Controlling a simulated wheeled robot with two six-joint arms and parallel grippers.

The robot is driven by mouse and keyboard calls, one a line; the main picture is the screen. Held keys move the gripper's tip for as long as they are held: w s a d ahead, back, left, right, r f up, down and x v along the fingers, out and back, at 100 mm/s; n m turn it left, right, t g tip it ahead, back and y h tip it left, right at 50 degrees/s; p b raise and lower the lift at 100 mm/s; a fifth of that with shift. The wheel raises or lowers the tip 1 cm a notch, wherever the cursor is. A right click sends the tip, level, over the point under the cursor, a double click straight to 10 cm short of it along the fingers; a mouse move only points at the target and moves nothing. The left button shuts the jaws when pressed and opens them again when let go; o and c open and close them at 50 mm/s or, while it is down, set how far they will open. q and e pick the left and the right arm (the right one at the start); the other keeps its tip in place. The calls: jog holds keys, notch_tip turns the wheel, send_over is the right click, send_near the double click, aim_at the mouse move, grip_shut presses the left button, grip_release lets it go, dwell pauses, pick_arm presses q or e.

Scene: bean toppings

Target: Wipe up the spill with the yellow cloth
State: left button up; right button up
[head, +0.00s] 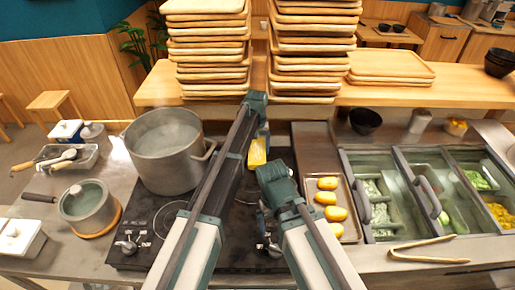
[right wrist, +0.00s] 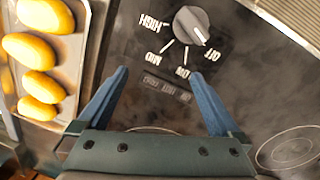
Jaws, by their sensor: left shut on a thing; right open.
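The yellow cloth (head: 258,153) is at the back middle of the black stove in the head view, bright yellow and partly covered by my left arm. My left gripper (head: 262,137) is shut on it from above; whether the cloth touches the surface I cannot tell. My right gripper (right wrist: 156,72) is open and empty over the front of the stove, its blue fingers near a control knob (right wrist: 190,25). In the head view my right arm hides part of the stove. I cannot make out the spill in either view.
A large steel pot (head: 166,160) stands on the stove's left side. A tray (head: 347,205) of yellow oval buns lies to the right, beside glass-lidded topping bins (head: 345,160). A small lidded pot (head: 88,208) is at left. Tray stacks (head: 208,50) stand on the shelf behind.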

pick_arm(q)
jog(key=shift+r+p, duration=3.25)
jog(key=shift+r, duration=0.35)
jog(key=shift+f, duration=0.15)
